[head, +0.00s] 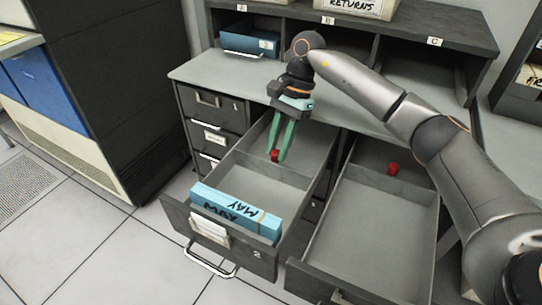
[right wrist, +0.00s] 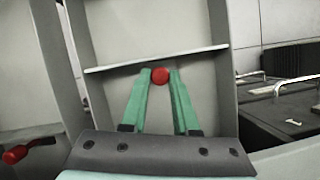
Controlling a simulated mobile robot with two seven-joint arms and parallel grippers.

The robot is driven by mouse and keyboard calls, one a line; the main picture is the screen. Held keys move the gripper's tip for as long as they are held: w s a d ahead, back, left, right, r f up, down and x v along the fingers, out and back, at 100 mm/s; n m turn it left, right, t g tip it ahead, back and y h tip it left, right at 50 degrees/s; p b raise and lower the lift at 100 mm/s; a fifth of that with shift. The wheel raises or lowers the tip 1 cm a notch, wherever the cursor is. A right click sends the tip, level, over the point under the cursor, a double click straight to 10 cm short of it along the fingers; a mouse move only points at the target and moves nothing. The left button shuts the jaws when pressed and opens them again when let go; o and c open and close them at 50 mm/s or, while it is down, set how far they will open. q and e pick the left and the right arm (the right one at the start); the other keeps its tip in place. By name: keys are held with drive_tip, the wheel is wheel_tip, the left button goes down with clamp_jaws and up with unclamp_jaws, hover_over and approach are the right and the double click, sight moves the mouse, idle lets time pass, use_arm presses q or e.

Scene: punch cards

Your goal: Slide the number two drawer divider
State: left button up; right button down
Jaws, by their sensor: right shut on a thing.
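The number two drawer (head: 257,266) is pulled open, with a "2" on its front. A grey divider (head: 243,164) crosses it towards the back and carries a red knob (head: 275,154). My right gripper (head: 279,156) reaches down into this drawer, its green fingers shut on the red knob. In the right wrist view the red knob (right wrist: 160,75) sits between the fingertips, and the divider (right wrist: 200,54) spans the drawer just beyond. Blue "MAY" card boxes (head: 234,211) stand at the front of the drawer. My left gripper is not in view.
Another open drawer (head: 372,232) at the right has its own divider with a red knob (head: 393,168). Shut drawers (head: 214,138) are at the left. A shelf with cubbies A, B and C (head: 350,50) stands on the grey counter (head: 205,68), with a blue box (head: 250,40) in A.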

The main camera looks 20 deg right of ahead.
drive_tip(key=c, duration=0.8)
unclamp_jaws()
drive_tip(key=shift+o, duration=0.7)
drive_tip(key=shift+r, duration=0.1)
drive_tip(key=p+v, duration=0.2)
drive_tip(key=v, duration=1)
drive_tip(key=shift+r, duration=0.2)
